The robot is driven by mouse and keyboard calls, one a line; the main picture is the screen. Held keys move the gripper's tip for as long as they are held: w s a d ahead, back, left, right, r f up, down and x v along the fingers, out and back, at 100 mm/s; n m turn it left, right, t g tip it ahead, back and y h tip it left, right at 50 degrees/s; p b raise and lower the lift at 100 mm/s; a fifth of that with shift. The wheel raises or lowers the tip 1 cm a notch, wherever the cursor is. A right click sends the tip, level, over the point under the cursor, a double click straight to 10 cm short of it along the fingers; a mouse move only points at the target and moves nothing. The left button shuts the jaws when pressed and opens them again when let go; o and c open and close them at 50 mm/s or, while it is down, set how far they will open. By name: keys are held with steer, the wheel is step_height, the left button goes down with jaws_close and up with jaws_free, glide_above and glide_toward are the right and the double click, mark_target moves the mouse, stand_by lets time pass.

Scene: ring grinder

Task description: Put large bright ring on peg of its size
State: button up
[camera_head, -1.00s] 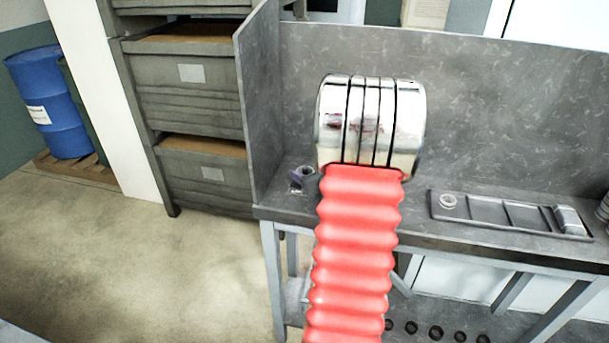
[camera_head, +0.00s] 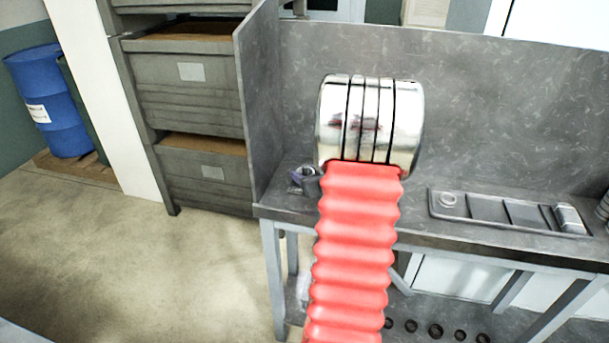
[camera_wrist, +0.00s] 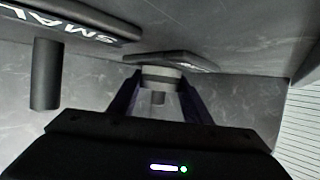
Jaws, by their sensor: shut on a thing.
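In the wrist view my gripper (camera_wrist: 159,80) has its dark purple fingers shut on a bright ring (camera_wrist: 161,73), a pale band seen from its side between the fingertips. A dark round peg (camera_wrist: 45,75) stands out from a dark board lettered "SMAL" (camera_wrist: 75,18) at the upper left, apart from the ring. The rest of the lettering is cut off. In the head view my gripper (camera_head: 305,180) shows only partly, as a small dark purplish shape over the bench's left end. My arm hides what lies behind it, and the pegs cannot be made out there.
A grey tray (camera_head: 482,211) with compartments lies on the right of the bench (camera_head: 420,226). It holds a small ring (camera_head: 447,199) and a pale cylinder (camera_head: 570,219). Upright panels close the bench's back and left side. A blue barrel (camera_head: 52,100) stands far left.

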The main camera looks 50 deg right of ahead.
steer(key=o, duration=0.9)
steer(key=shift+v, duration=5.4)
steer(key=shift+w+a+r, duration=0.1)
steer(key=shift+w+r, duration=0.05)
